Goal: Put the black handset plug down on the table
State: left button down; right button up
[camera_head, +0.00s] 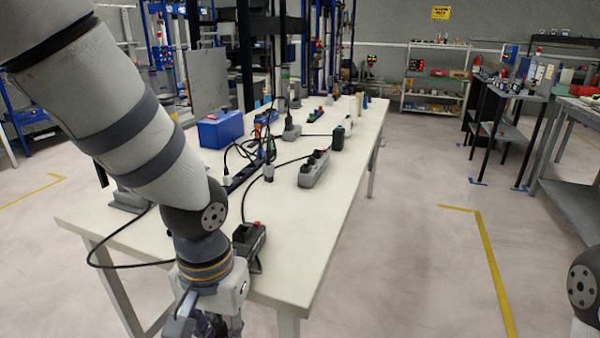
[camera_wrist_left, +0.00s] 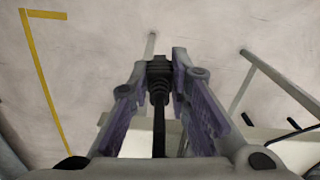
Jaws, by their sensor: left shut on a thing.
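My left gripper (camera_wrist_left: 160,62) is shut on the black plug (camera_wrist_left: 159,78) in the left wrist view. The plug has a ribbed neck, and a black cord runs from it toward the bottom of that picture. Pale floor shows behind it. In the head view only the top of the left gripper (camera_head: 208,326) shows at the bottom edge, in front of the table's near end; the plug cannot be made out there. The long white table (camera_head: 285,240) stretches away from me. My right gripper is not in view.
A dark boxy device (camera_head: 250,243) sits at the near end beside my left wrist. A grey power strip (camera_head: 314,168), a black cylinder (camera_head: 338,138) and a blue box (camera_head: 220,130) stand farther back. Black cables cross the tabletop. The near right part is bare.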

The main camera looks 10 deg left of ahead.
aim_at(294, 155)
jog(key=i+l+u, duration=0.1)
jog(key=l, duration=0.25)
jog(key=i+l, duration=0.1)
jog(key=l, duration=0.3)
jog(key=i+l+u, duration=0.15)
jog(key=l, duration=0.25)
jog(key=i+l+u, duration=0.15)
jog(key=i+l, duration=0.25)
jog(key=i+l+u, duration=0.15)
jog(key=i+l, duration=0.2)
jog(key=l, duration=0.3)
